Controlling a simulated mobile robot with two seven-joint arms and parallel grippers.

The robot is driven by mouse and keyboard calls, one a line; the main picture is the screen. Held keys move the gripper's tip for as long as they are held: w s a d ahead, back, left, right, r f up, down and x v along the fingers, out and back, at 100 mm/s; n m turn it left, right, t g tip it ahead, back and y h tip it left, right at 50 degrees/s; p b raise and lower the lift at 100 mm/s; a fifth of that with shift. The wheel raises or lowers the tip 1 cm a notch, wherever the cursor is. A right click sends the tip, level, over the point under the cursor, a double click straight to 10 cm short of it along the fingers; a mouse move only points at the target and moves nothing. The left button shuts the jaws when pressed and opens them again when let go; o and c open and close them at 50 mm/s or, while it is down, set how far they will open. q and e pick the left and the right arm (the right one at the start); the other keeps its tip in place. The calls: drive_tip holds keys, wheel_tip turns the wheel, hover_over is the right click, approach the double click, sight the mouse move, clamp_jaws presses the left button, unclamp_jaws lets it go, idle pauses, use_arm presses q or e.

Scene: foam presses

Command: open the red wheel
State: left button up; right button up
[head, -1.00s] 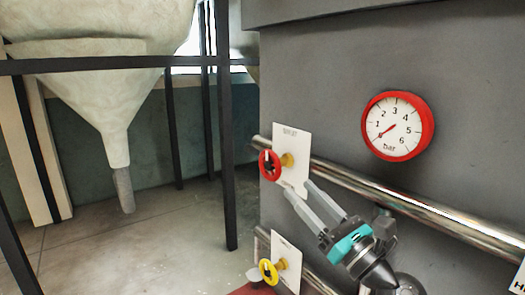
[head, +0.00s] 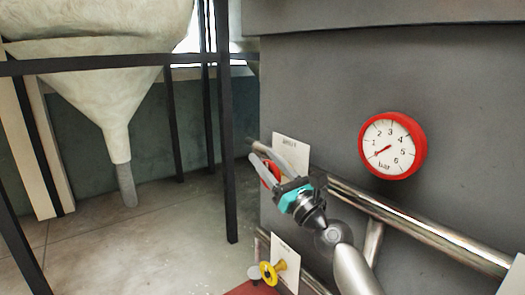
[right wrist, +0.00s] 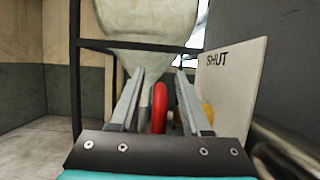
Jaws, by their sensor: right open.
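The red wheel (head: 269,172) is mostly hidden behind my right gripper in the head view. In the right wrist view the red wheel (right wrist: 159,107) shows edge-on between the two fingers, with a gap on each side. My right gripper (head: 262,155) is open, its fingers on either side of the wheel; whether either one touches it I cannot tell. A yellow brass stem (right wrist: 207,113) shows behind the right finger. The white plate (right wrist: 230,85) beside the wheel reads "SHUT" in the wrist view. My left gripper is in neither view.
A yellow wheel (head: 268,273) on a second white plate (head: 286,258) is below. A shiny pipe (head: 420,225) runs along the grey wall. A red-rimmed gauge (head: 392,146) hangs to the right. Dark posts (head: 226,140) and a pale hopper (head: 100,85) stand at left.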

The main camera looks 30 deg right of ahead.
drive_tip(key=shift+x, duration=0.95)
drive_tip(key=shift+c, duration=0.3)
clamp_jaws()
